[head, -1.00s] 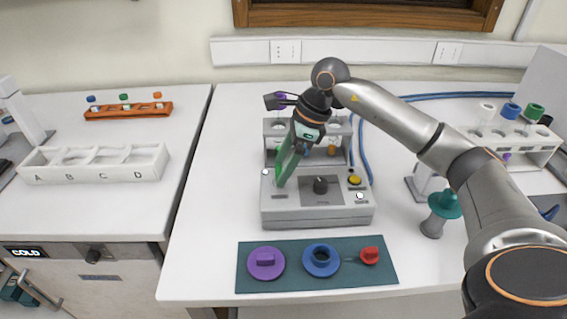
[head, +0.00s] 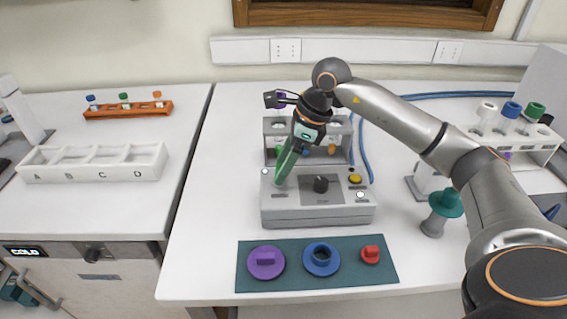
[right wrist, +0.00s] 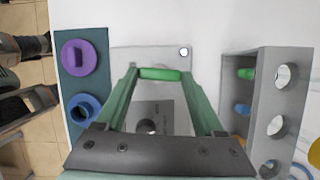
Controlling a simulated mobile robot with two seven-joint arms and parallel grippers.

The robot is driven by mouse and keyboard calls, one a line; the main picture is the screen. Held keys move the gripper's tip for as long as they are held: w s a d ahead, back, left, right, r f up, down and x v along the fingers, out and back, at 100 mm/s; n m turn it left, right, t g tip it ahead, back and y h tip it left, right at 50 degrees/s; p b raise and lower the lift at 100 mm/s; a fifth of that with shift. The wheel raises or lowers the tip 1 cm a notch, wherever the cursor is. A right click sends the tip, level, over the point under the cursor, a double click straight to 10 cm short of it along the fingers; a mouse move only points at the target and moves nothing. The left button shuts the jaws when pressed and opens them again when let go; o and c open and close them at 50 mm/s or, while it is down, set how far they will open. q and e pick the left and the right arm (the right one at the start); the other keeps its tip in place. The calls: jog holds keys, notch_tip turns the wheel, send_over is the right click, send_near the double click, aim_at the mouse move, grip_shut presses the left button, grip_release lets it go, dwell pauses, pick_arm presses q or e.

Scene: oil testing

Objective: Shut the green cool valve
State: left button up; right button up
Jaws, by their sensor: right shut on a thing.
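The green valve (right wrist: 160,74) is a short green bar handle on top of the grey device (head: 315,212), at the device's left end. In the right wrist view the handle lies crosswise between my green fingertips, which meet its two ends. My right gripper (head: 279,183) is shut on it, pointing down and tilted; it also shows in the right wrist view (right wrist: 160,76). In the head view my fingers hide the handle. The left gripper does not show.
A black knob (head: 320,185) and a yellow button (head: 355,179) sit right of the valve. A grey rack (right wrist: 252,115) stands close behind. A teal mat (head: 380,279) with purple, blue and red parts lies in front. Table left of the device is clear.

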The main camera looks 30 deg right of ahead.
jog(key=m+t+h+b, duration=0.1)
jog(key=m, duration=0.3)
jog(key=shift+s+a, duration=0.1)
jog(key=shift+a, duration=0.05)
jog(key=m, duration=0.1)
jog(key=m+h+b, duration=0.1)
jog(key=m, duration=0.2)
jog(key=shift+a+m+t+h, duration=0.25)
jog(key=shift+m+t+h, duration=0.05)
jog(key=shift+t+h, duration=0.1)
jog(key=m+h, duration=0.1)
jog(key=m, duration=0.1)
jog(key=m+b, duration=0.1)
jog(key=m, duration=0.1)
jog(key=shift+a+m+h, duration=0.15)
jog(key=shift+m+h, duration=0.15)
jog(key=shift+h, duration=0.1)
jog(key=shift+a+m+g+h+b, duration=0.1)
jog(key=shift+m+g+h+b, duration=0.3)
jog(key=shift+m, duration=1.5)
jog(key=o, duration=1.4)
jog(key=shift+r, duration=0.1)
